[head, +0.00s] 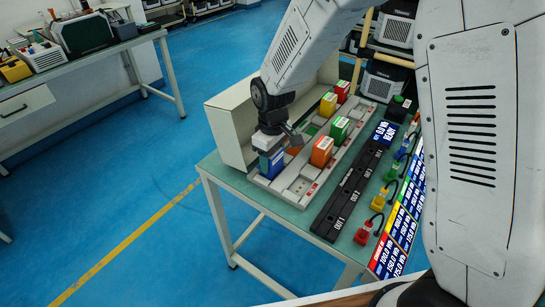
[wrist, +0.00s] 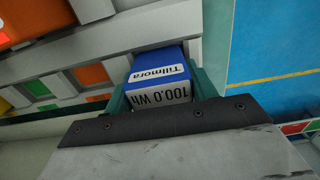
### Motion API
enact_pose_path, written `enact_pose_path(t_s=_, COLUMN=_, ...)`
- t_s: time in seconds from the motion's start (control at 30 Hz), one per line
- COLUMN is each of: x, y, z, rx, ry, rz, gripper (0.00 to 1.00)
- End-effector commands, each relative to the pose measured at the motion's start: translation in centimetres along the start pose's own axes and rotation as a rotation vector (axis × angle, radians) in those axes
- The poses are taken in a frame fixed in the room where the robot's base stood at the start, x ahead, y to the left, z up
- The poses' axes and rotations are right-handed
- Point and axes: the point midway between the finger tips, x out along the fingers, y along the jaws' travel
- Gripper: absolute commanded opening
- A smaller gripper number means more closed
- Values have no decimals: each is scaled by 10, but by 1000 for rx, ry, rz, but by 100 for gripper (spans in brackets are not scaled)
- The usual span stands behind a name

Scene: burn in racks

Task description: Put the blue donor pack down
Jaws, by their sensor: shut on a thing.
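The blue donor pack (head: 271,164) has a white top label and is at the near left end of the grey rack (head: 292,193). In the wrist view the blue pack (wrist: 158,72) reads "Tillmora" and "100.0 Wh". My gripper (head: 272,150) is shut on it from above, with its green pads (wrist: 160,92) on either side of the pack. The pack's bottom is hidden, so I cannot tell whether it rests in the rack or hangs just above it.
Orange (head: 322,152), green (head: 340,129), yellow (head: 328,104) and red (head: 343,90) packs stand in the rack close by. A beige panel (head: 232,135) rises behind. A black strip (head: 345,190) marked OUT and several coloured plugs (head: 363,234) lie to the right.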

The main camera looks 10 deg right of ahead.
Motion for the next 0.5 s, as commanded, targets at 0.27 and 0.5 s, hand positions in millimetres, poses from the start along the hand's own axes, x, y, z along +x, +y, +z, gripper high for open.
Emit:
enact_pose_path(t_s=0.27, x=3, y=0, z=0, rx=0, ry=-1, rz=0, gripper=78)
enact_pose_path(t_s=0.5, x=2, y=0, z=0, rx=0, ry=0, rz=0, gripper=78)
